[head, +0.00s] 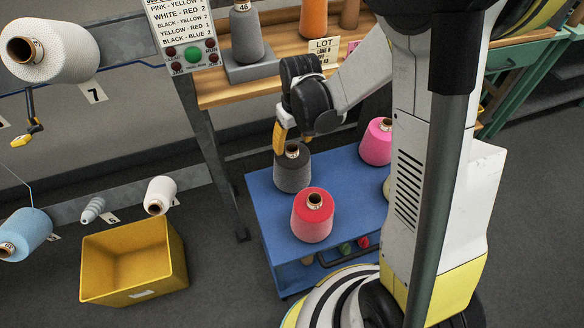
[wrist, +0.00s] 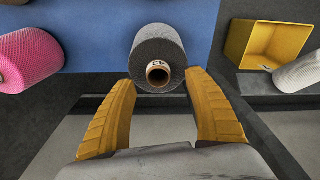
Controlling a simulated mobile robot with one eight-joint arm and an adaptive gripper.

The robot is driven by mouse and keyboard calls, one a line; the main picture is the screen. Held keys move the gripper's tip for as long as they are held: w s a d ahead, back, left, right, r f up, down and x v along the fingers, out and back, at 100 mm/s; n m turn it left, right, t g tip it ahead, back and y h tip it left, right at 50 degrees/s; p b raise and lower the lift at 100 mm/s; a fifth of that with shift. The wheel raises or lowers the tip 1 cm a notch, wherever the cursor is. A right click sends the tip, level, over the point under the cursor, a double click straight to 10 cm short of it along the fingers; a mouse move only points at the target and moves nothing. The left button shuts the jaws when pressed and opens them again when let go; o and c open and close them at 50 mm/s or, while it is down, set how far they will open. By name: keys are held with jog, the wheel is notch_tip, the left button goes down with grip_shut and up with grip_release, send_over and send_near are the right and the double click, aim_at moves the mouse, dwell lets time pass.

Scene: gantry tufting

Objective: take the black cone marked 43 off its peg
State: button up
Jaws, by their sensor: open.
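The black cone (head: 292,170), dark grey in the light, stands on the blue cart top. It also shows in the wrist view (wrist: 160,45), with its brown tube end towards me and a label that looks like 43, upside down. Any peg under it is hidden. My gripper (head: 280,138) is at the cone's upper end in the head view, with a yellow finger beside its top. In the wrist view my gripper (wrist: 160,80) is open, with one finger either side of the cone's tube end. I see no contact, and nothing is held.
The blue cart (head: 262,200) also holds a red cone (head: 313,222) close in front and a pink cone (head: 376,146) to the right. Another grey cone (head: 246,40) stands on the wooden table behind. A yellow bin (head: 135,262) is on the floor at left.

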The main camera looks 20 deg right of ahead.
aim_at(292, 148)
jog(key=f+b, duration=0.1)
jog(key=f, duration=0.1)
jog(key=w+f, duration=0.1)
jog(key=f, duration=0.1)
jog(key=shift+f+b, duration=0.2)
jog(key=shift+b, duration=0.15)
jog(key=shift+s+r, duration=0.1)
grip_shut()
